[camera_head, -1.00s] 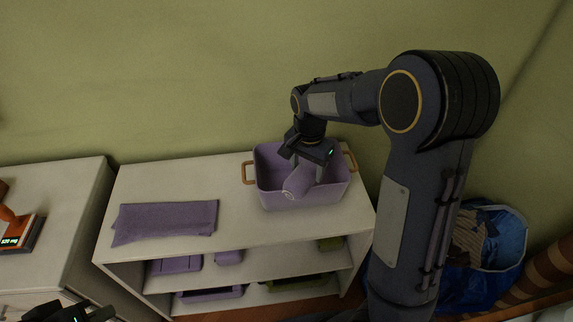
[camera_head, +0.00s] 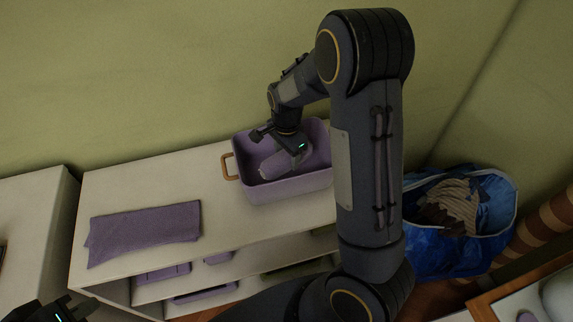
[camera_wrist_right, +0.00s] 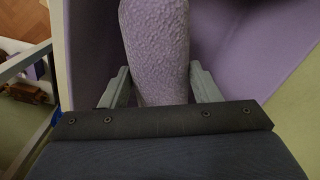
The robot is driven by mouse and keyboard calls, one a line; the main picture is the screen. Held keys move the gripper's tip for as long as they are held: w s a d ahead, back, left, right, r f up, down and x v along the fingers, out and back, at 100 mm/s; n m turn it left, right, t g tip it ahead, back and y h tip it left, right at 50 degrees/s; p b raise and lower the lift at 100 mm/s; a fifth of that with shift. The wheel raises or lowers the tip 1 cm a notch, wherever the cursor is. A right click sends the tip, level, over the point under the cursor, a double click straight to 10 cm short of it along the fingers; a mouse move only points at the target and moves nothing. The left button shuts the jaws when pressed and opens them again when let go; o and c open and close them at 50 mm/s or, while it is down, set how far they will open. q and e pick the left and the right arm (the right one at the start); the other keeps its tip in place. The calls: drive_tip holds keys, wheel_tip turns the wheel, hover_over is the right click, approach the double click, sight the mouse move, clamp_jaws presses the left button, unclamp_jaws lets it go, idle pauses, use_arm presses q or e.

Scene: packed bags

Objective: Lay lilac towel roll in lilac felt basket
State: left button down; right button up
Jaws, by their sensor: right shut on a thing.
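The lilac felt basket (camera_head: 292,187) stands on the white shelf top, with a tan handle at its left end. The lilac towel roll (camera_head: 272,165) is inside the basket's opening, lying slantwise. My right gripper (camera_head: 292,158) reaches down into the basket and is shut on the roll. In the right wrist view the roll (camera_wrist_right: 158,50) stands between the two grey fingers of my right gripper (camera_wrist_right: 160,88), with lilac basket wall (camera_wrist_right: 225,60) behind it. Whether the roll touches the basket floor cannot be told. My left gripper (camera_head: 62,310) shows only partly at the bottom left.
A folded purple cloth (camera_head: 145,232) lies on the white shelf unit (camera_head: 225,215) left of the basket. Lilac items sit on the lower shelves. A blue bag (camera_head: 440,245) with striped contents stands on the floor to the right. The shelf top between cloth and basket is clear.

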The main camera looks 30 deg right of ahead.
drive_tip(key=shift+f, duration=2.45)
drive_tip(key=shift+f, duration=0.15)
drive_tip(key=o, duration=1.1)
drive_tip(key=shift+c, duration=0.2)
